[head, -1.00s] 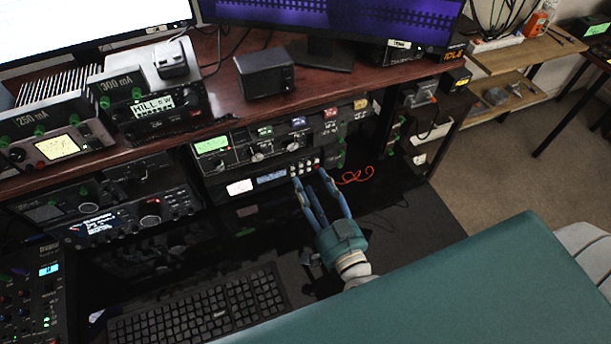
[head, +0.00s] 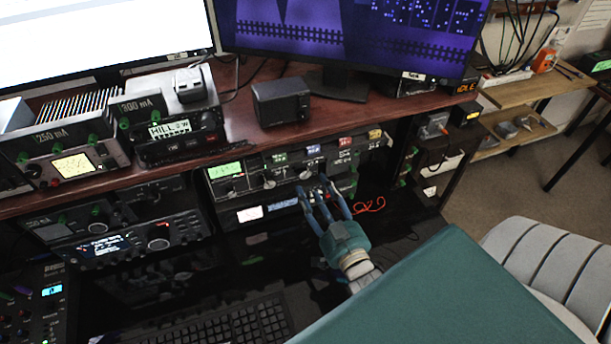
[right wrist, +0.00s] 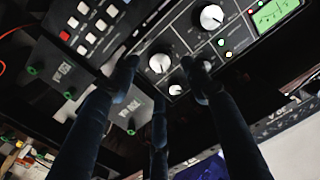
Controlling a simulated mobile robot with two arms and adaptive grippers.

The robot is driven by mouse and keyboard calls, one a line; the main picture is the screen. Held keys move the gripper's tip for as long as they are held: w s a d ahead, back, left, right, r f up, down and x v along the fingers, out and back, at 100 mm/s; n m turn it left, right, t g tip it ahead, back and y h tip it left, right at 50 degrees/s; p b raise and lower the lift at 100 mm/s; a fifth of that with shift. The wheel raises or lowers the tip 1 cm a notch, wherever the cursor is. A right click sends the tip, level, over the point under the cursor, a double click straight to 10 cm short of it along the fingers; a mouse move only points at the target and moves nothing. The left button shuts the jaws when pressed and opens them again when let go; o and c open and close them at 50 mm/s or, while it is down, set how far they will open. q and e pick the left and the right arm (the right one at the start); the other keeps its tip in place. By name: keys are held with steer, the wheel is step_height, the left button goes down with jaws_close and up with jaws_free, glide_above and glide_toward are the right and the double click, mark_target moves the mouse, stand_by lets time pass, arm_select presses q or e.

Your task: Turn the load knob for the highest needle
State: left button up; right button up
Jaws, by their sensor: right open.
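The tuner (head: 250,178) is a dark panel with a green-lit meter (head: 225,171) and white-faced knobs, under the wooden shelf in the head view. My right gripper (head: 313,186) is open in front of the right part of this panel, its fingers pointing at it. In the right wrist view, a round knob (right wrist: 160,63) shows between the spread fingertips, and a larger knob (right wrist: 211,17) lies nearer the meter (right wrist: 275,12). The fingers look apart from the knob; contact cannot be told. Knob labels and the needle are too small to read. My left gripper is not in view.
A lower unit with a lit white window (head: 250,213) sits under the tuner. White and red buttons (right wrist: 97,25) show beside the knobs in the right wrist view. A keyboard (head: 235,325) lies in front, and a red cable (head: 370,205) lies right of my gripper.

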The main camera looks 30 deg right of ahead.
mark_target(306, 175)
steer(key=w, duration=0.2)
steer(key=w+d, duration=0.1)
steer(key=w, duration=0.2)
steer(key=shift+p, duration=0.4)
